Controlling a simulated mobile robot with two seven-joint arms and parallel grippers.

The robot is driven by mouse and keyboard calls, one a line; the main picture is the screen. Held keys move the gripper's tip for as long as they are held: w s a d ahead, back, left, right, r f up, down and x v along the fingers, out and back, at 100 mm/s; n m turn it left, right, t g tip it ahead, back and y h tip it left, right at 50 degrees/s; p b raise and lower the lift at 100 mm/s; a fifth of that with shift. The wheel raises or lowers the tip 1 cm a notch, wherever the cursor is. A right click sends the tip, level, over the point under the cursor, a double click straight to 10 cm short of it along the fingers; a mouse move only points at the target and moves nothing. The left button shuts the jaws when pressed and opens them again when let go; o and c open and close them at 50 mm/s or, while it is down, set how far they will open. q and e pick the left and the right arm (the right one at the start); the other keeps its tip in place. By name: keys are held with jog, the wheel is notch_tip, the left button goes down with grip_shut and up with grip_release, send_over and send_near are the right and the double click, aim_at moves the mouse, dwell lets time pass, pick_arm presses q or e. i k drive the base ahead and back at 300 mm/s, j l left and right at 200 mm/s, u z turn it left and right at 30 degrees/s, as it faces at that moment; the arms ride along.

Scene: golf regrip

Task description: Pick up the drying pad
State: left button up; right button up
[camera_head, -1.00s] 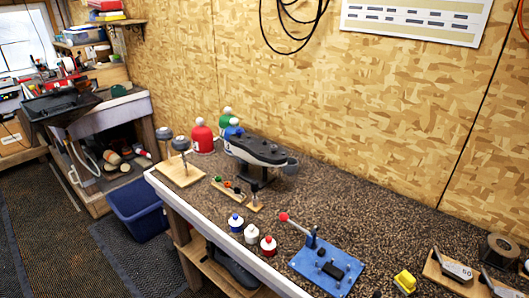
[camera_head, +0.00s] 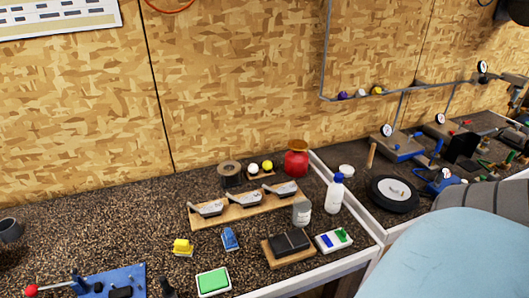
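No item is labelled as the drying pad. A green pad in a white tray (camera_head: 213,282) lies flat on the workbench (camera_head: 110,225) near its front edge. A dark block (camera_head: 289,242) rests on a wooden board to its right. A white tray with green and blue pieces (camera_head: 333,240) lies beside that board. I cannot tell for certain which is the drying pad; the green pad looks most like one. Neither gripper is in view.
A wooden rack with metal pieces (camera_head: 243,207), yellow item (camera_head: 182,247), blue item (camera_head: 230,239), grey container (camera_head: 301,212) and white bottle (camera_head: 335,194) stand nearby. A blue fixture (camera_head: 113,281) is at lower left. A pale blue shape, unidentified, fills the lower right.

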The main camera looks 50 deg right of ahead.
aim_at(229, 240)
jog(key=z, duration=1.15)
jog(key=j+z, duration=0.25)
jog(key=k+j+z, duration=0.2)
jog(key=j, duration=0.2)
jog(key=j+z, duration=0.25)
jog(key=k+j+z, duration=0.25)
jog(key=j, duration=0.15)
jog(key=i, duration=0.05)
